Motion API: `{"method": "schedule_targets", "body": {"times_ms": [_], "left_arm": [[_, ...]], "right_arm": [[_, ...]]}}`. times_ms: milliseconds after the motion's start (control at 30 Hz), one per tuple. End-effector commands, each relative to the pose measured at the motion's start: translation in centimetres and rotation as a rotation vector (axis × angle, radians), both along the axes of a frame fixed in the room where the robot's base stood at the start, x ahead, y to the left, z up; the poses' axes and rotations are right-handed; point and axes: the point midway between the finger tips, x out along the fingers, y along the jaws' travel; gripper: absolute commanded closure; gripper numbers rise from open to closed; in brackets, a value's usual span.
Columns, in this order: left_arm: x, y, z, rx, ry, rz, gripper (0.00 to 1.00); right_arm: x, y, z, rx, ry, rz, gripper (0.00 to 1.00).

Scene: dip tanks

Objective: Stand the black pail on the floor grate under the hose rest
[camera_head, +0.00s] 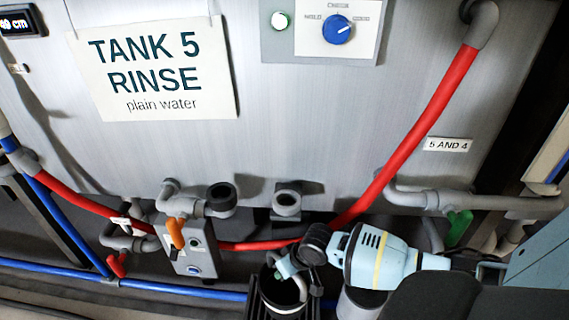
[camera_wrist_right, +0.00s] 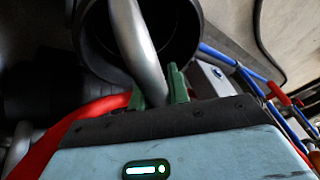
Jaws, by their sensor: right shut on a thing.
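The black pail (camera_head: 283,295) is at the bottom middle of the head view, its open mouth facing up. In the right wrist view its round mouth (camera_wrist_right: 185,50) is at the top, with a grey bar running across it. My right gripper (camera_head: 287,268) comes in from the right above the pail; in the right wrist view its green fingers (camera_wrist_right: 165,88) are shut on this grey bar (camera_wrist_right: 138,45), which looks like the pail's handle. The pail's underside is hidden. I cannot make out the floor grate or the hose rest for certain. My left gripper is out of view.
The tank (camera_head: 300,110) with a TANK 5 RINSE sign (camera_head: 155,70) fills the back. A red hose (camera_head: 425,130) sags along its front behind my gripper. A grey control box (camera_head: 190,248) stands left of the pail. A grey cylinder (camera_head: 355,305) stands close on its right.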

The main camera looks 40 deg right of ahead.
Motion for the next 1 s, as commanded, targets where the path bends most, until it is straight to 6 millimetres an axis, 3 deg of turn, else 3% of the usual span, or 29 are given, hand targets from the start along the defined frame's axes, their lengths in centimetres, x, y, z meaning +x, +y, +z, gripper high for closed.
{"method": "schedule_targets", "body": {"times_ms": [167, 400, 867, 900, 1000], "left_arm": [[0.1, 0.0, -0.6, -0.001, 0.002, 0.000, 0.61], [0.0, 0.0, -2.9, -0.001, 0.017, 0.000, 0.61], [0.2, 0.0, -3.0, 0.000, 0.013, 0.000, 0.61], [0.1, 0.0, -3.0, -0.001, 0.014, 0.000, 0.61], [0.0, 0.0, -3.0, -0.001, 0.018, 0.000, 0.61]], "right_arm": [[1.0, -1.1, 0.0, -0.002, -0.004, -0.002, 1.00], [1.0, -1.1, -3.4, 0.000, 0.000, 0.000, 1.00], [1.0, -1.1, -3.8, 0.000, -0.002, 0.000, 1.00], [0.9, -1.1, -3.8, -0.001, -0.001, -0.001, 0.77], [0.9, -1.1, -3.8, -0.001, -0.001, -0.001, 0.64]]}}
